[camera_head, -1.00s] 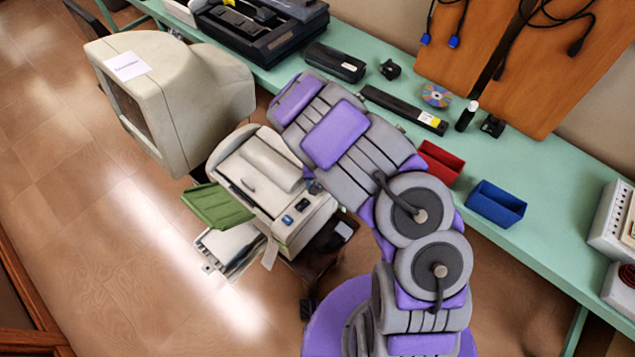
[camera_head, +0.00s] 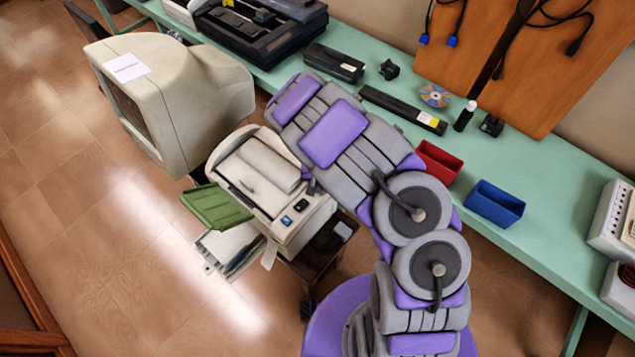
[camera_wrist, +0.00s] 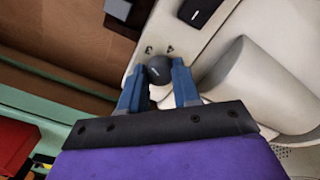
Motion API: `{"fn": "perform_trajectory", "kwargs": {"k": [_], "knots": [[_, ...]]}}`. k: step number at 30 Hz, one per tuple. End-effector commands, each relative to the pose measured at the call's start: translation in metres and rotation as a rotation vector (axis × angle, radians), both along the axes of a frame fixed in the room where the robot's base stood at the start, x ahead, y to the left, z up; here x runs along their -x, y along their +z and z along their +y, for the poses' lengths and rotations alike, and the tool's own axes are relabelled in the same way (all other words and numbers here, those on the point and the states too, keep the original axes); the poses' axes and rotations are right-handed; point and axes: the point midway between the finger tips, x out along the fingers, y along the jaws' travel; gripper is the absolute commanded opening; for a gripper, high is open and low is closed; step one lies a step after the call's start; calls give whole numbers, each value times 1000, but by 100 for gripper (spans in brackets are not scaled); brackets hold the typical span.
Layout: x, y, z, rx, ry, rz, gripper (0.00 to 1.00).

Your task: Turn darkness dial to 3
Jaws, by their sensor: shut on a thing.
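The darkness dial (camera_wrist: 159,69) is a small dark round knob with a short white mark, on the cream panel of the printer-like machine (camera_wrist: 213,47). The printed numbers 3 and 4 show just beyond the dial, with 3 on the left and 4 on the right. I cannot tell exactly which number the mark lines up with. My gripper (camera_wrist: 160,78) is shut on the dial, one blue finger on each side. In the head view, the machine (camera_head: 262,180) stands below my arm, which hides the dial and gripper.
A dark rocker switch (camera_wrist: 197,12) sits close to the dial in the wrist view. A monitor (camera_head: 185,95) stands left of the machine, and a green tray (camera_head: 217,207) juts from its side. The green bench (camera_head: 560,165) behind holds red and blue bins.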

Motion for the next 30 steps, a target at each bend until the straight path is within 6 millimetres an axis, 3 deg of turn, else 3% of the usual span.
{"fn": "perform_trajectory", "kwargs": {"k": [12,13,18,21,30], "knots": [[0,0,2,-4,-25,0,1],[0,0,2,-4,-25,0,34],[0,0,2,-3,-25,-1,50],[0,0,2,-3,-25,-1,57],[-1,5,1,-4,-25,-2,57]]}}
